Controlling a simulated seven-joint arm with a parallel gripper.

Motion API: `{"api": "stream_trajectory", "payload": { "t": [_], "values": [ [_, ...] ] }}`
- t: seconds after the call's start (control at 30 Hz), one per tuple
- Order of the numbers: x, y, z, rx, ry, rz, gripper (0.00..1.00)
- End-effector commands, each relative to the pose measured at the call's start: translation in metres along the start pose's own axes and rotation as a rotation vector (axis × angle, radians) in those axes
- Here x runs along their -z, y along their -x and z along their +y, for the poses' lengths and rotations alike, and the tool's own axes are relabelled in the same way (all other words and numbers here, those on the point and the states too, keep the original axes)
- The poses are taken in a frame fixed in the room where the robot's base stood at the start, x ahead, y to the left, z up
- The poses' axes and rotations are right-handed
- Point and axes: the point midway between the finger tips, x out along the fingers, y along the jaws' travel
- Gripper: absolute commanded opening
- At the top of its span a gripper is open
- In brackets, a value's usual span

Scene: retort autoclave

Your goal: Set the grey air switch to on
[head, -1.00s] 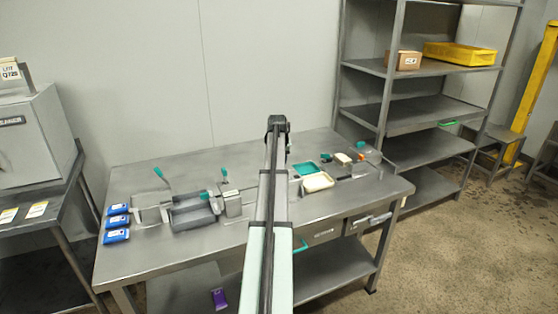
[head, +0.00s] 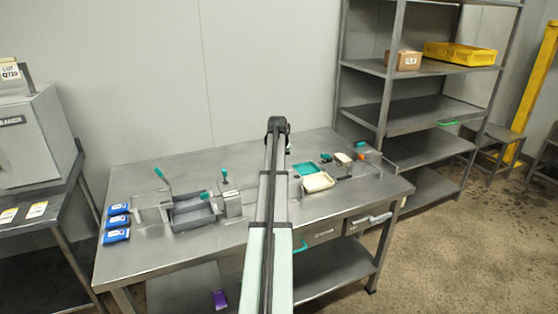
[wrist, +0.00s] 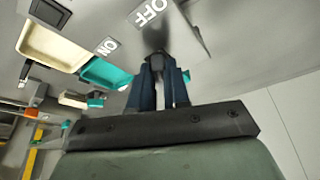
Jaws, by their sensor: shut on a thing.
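The air switch shows in the wrist view as a dark knob (wrist: 156,55) on a light grey plate. The plate (wrist: 185,35) carries an OFF label (wrist: 148,11) and an ON label (wrist: 107,46). My gripper (wrist: 160,70) is shut on the knob, with its two dark fingers on either side of it. The fingers hide most of the knob, so I cannot tell which label it points to. In the head view my arm covers the switch and the gripper.
In the head view a cream tray (head: 317,182) and a teal tray (head: 304,169) lie right of my arm. A grey box with a teal-topped lever (head: 230,200) and an open grey tray (head: 192,217) stand left of it. Blue packs (head: 117,222) lie at the table's left end.

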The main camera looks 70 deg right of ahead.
Motion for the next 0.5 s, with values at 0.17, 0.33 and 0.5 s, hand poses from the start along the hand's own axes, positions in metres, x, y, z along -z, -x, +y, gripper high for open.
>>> {"api": "stream_trajectory", "payload": {
  "t": [0.17, 0.33, 0.5],
  "values": [
    [0.0001, 0.0001, 0.0002, 0.003, 0.005, 0.0, 0.0],
    [0.0001, 0.0001, 0.0015, 0.018, 0.043, 0.0, 0.0],
    [0.0004, 0.0001, 0.0029, 0.055, 0.133, 0.0, 0.0]
  ]
}}
